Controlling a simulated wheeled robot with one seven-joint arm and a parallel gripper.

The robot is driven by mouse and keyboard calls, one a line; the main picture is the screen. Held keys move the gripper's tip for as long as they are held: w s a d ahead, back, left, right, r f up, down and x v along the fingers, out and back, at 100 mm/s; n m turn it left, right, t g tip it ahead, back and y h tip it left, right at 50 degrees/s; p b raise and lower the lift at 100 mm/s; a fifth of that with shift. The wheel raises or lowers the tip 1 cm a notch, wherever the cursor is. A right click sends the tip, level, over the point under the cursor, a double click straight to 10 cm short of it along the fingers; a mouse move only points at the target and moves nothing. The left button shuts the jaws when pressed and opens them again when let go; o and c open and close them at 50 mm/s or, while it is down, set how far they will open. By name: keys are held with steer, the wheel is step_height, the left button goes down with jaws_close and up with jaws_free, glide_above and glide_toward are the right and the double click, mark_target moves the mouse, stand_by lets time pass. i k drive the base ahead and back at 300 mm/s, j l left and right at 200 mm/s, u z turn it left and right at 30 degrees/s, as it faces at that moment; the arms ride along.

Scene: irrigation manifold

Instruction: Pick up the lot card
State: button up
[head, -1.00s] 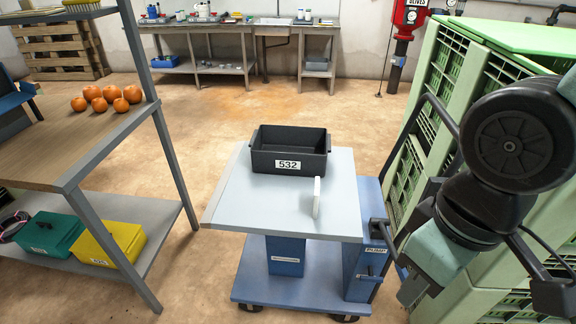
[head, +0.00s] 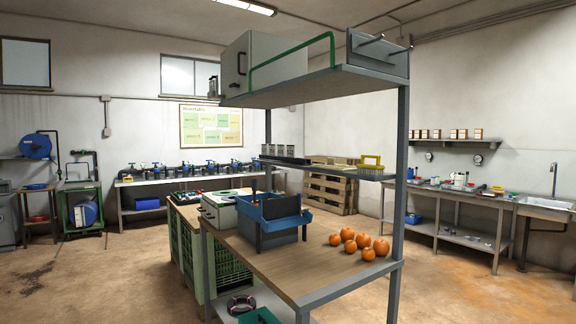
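I cannot make out a lot card in the head view. My gripper is not in view, so I cannot see whether it is open or shut. The nearest work surface is a wooden-topped bench (head: 325,265) with grey posts. A blue bin (head: 284,226) stands on it, with several oranges (head: 350,237) to its right. A light grey box (head: 218,212) stands to the left of the bin.
Above the bench are a narrow shelf with a yellow-handled item (head: 371,162) and a top shelf (head: 325,86) with a grey cabinet (head: 265,65). Green crates (head: 185,250) stand behind. A side table (head: 470,198) runs along the right wall. Floor is open left and right.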

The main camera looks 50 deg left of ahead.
mark_target(290, 149)
steer(key=u, duration=1.85)
